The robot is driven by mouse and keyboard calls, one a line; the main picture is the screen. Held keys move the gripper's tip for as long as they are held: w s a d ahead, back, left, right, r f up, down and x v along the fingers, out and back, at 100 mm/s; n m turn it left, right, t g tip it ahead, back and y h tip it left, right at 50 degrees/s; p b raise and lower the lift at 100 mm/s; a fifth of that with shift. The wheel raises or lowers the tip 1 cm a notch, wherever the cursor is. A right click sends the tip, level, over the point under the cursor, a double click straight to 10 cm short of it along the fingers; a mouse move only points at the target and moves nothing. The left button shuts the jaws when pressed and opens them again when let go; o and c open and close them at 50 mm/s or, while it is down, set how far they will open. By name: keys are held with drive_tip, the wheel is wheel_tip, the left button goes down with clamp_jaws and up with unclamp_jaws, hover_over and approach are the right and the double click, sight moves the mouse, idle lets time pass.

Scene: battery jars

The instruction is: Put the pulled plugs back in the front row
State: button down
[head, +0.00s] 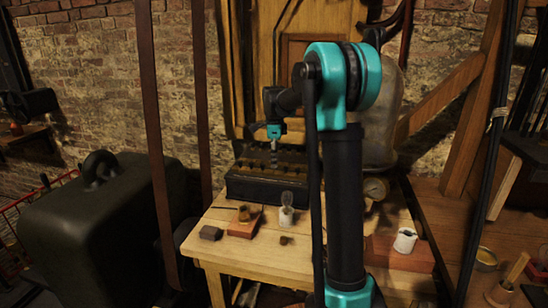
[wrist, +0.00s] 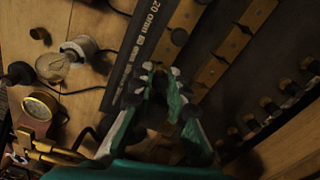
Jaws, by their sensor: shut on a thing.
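The dark plug box (head: 250,188) stands at the back of the wooden table. It fills much of the wrist view, with "20 ohm" lettering on its edge (wrist: 135,55) and brass bars (wrist: 232,42) on top. My gripper (head: 274,158) is above the box, pointing down. In the wrist view its fingertips (wrist: 168,78) are close together over the front brass row, shut on a plug that the fingers mostly hide. Several plugs (wrist: 270,105) stand in the other row. A small loose plug (head: 285,240) lies on the table.
A bulb in a white holder (head: 287,212) stands before the box. The table front is fairly clear.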

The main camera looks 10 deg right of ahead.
drive_tip(key=shift+f, duration=1.35)
idle(1.3)
drive_tip(key=c, duration=1.4)
unclamp_jaws()
drive_tip(key=shift+r, duration=0.15)
